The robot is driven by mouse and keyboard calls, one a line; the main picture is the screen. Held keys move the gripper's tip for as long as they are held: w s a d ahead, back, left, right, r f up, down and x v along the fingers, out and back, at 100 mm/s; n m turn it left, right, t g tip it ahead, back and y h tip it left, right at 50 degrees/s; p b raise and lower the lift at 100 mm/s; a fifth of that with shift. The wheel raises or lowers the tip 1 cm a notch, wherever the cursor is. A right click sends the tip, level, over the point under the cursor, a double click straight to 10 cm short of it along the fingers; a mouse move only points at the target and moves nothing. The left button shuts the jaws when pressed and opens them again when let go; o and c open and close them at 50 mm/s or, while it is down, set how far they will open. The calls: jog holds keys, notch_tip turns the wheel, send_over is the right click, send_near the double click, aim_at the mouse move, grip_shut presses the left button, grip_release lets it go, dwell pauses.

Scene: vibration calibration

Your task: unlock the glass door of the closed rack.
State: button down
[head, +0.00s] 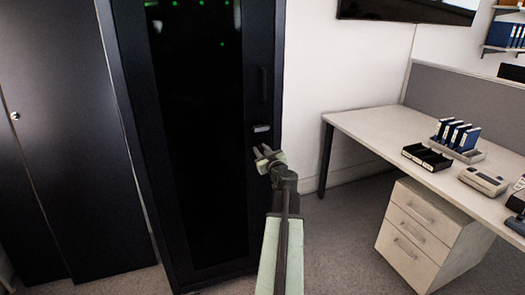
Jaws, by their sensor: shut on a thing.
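The closed rack (262,40) is tall and black, with a dark glass door (200,150) that is shut. A vertical black handle (262,85) is on the right side of the door frame. A small light-grey lock piece (261,128) sits below the handle. My gripper (264,153) is just below the lock piece in the picture, in front of the door's right edge. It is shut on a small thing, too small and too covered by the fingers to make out. I cannot tell whether it touches the door.
A desk (375,125) stands on the right, with blue binders (455,135), a black tray (426,157) and a grey device (484,180). A white drawer unit (425,235) is under it. A dark cabinet (70,140) adjoins the rack on the left. Floor shows between rack and desk.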

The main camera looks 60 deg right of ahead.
jog(key=m, duration=0.4)
jog(key=shift+s+f, duration=0.1)
jog(key=shift+s, duration=0.05)
jog(key=m, duration=0.4)
jog(key=shift+m, duration=0.4)
jog(key=m, duration=0.4)
jog(key=shift+m, duration=2.2)
jog(key=c, duration=1.2)
grip_release()
jog(key=shift+o, duration=0.2)
